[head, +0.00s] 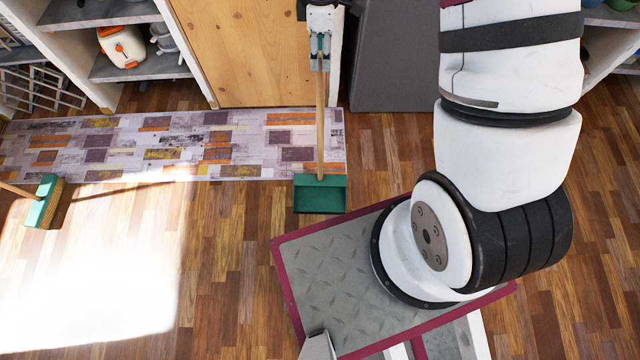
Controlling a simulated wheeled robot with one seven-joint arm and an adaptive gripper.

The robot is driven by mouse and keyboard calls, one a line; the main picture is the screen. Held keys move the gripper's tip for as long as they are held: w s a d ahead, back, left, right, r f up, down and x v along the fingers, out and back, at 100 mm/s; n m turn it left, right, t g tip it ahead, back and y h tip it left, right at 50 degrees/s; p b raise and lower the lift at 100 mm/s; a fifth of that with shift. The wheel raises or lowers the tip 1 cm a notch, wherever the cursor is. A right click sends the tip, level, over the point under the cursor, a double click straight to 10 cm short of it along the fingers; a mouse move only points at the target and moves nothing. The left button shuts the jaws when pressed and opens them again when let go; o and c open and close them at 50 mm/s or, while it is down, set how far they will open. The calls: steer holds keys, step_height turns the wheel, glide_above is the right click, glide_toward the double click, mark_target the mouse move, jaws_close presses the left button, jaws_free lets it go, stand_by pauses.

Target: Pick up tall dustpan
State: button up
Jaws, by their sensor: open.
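The tall dustpan has a green pan (320,197) on the floor at the front edge of the patterned rug. Its long wooden handle (320,120) stands up from the pan toward the top of the head view. My gripper (320,62) is at the top centre, at the green upper end of the handle. It is open, and its fingers appear on either side of that end. I cannot tell whether they touch it.
A green broom head (43,203) lies at the far left. A wooden cabinet door (235,50) and open shelves (135,66) stand behind the rug (180,145). A dark grey panel (390,70) is right of my gripper.

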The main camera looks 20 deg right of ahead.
steer(key=shift+f, duration=0.85)
steer(key=shift+c, duration=0.3)
jaws_close()
steer(key=shift+r, duration=0.1)
